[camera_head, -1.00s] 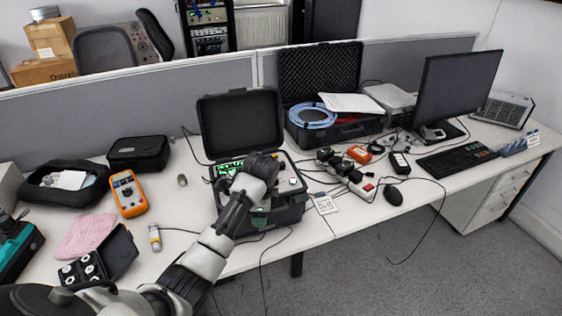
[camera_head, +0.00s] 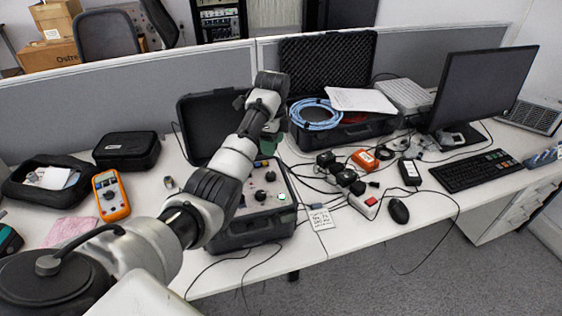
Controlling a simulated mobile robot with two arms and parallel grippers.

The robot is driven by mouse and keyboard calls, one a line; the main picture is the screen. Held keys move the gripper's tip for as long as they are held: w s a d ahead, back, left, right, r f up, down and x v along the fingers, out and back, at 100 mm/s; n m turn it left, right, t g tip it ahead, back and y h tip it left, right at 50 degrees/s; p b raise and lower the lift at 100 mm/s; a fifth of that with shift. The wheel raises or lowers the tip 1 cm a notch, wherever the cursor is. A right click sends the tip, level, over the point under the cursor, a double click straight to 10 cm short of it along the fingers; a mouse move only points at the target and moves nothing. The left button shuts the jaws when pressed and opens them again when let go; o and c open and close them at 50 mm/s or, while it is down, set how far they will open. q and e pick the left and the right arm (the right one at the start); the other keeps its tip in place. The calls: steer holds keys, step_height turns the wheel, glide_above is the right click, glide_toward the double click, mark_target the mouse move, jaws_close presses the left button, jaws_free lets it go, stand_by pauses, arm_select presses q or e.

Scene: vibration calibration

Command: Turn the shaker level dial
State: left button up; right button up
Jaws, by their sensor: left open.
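The shaker is a black case (camera_head: 243,234) standing open on the desk, with its lid (camera_head: 196,128) raised behind. Its light panel carries black round dials, one farther back (camera_head: 270,176) and one nearer the front (camera_head: 260,195), and a small lit green spot (camera_head: 282,197). I cannot read which dial is the level dial. My left arm reaches in from the lower left and covers the left part of the panel. My left gripper (camera_head: 268,143) is open above the back of the panel, apart from the front dials; its fingers are largely hidden by the arm. My right gripper is out of view.
An open foam-lined case (camera_head: 345,133) with a blue cable coil (camera_head: 315,114) stands behind right. Black adapters (camera_head: 345,177), a power strip (camera_head: 363,205) and loose cables crowd the right side. An orange multimeter (camera_head: 111,196) lies left. A partition (camera_head: 100,108) runs behind.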

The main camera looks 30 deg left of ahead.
mark_target(270, 174)
arm_select(q)
steer(key=f, duration=0.1)
steer(key=s+f, duration=0.1)
steer(key=f, duration=0.1)
steer(key=s+f+p, duration=0.1)
steer(key=shift+d+f, duration=0.1)
steer(key=shift+f, duration=0.05)
step_height(270, 174, down, 3)
steer(key=shift+w+f, duration=0.15)
steer(key=shift+f, duration=1.2)
steer(key=shift+c, duration=0.6)
steer(key=c, duration=0.8)
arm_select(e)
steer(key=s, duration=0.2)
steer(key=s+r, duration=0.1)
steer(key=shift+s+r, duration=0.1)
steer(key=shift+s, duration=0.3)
